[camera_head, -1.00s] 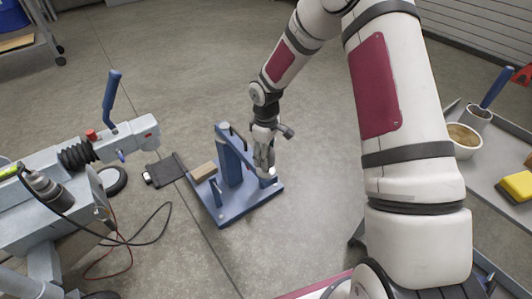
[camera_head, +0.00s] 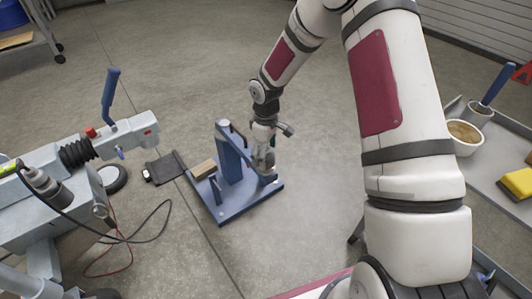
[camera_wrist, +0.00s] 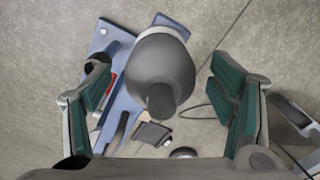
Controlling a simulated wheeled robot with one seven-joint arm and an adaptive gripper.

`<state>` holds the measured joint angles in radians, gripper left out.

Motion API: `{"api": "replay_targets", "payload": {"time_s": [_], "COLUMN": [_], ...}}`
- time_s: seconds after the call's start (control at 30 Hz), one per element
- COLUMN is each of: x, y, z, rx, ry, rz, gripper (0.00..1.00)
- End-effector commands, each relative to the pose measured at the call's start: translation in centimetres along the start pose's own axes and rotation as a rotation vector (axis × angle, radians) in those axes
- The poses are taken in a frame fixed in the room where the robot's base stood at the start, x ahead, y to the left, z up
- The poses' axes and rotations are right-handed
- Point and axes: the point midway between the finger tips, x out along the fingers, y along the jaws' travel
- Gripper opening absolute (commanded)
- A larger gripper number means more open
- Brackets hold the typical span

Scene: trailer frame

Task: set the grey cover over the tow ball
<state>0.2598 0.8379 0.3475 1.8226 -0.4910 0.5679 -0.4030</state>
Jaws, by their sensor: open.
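The grey cover (camera_wrist: 160,75) is a dark dome with a rounded knob, seen from above in the wrist view. A paler band shows along its far edge. My gripper (camera_wrist: 161,88) is open, with a green-padded finger on each side of the cover and a gap to both. In the head view my gripper (camera_head: 265,160) is low over the right part of the blue stand (camera_head: 232,211), beside its post. The tow ball is not visible, so I cannot tell how the cover sits on it.
A wooden block (camera_head: 203,168) lies on the stand's left side. A grey cart (camera_head: 490,180) with bowl and sponge stands at right.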

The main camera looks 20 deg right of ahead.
Motion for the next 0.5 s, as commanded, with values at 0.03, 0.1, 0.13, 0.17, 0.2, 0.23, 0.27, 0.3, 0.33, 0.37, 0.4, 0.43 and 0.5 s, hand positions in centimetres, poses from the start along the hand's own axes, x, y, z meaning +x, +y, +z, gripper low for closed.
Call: {"api": "replay_targets", "payload": {"time_s": [0.03,0.1,0.13,0.17,0.2,0.23,0.27,0.3,0.33,0.37,0.4,0.43,0.5], "x": [-0.6,-1.6,-2.1,-2.7,-3.5,-4.2,-4.8,-5.6,-6.2,-6.8,-7.6,-8.2,-9.3], "y": [0.1,0.1,0.1,0.1,0.1,0.1,0.1,0.2,0.1,0.1,0.1,0.1,0.1], "z": [0.0,-0.1,-0.1,-0.1,-0.1,-0.1,0.0,0.0,0.0,-0.1,-0.1,-0.1,0.0], "rx": [0.001,0.000,-0.001,-0.001,0.001,0.001,0.001,0.001,0.001,0.001,0.000,0.000,0.000], "ry": [0.001,0.002,0.003,0.003,0.003,0.004,0.003,0.003,0.003,0.003,0.003,0.002,0.002], "rz": [0.002,0.003,0.004,0.004,0.004,0.005,0.005,0.005,0.004,0.004,0.005,0.004,0.003], "gripper": [0.77,0.77,0.77,0.77,0.77,0.77,0.77,0.77,0.77,0.77,0.77,0.77,0.77]}}
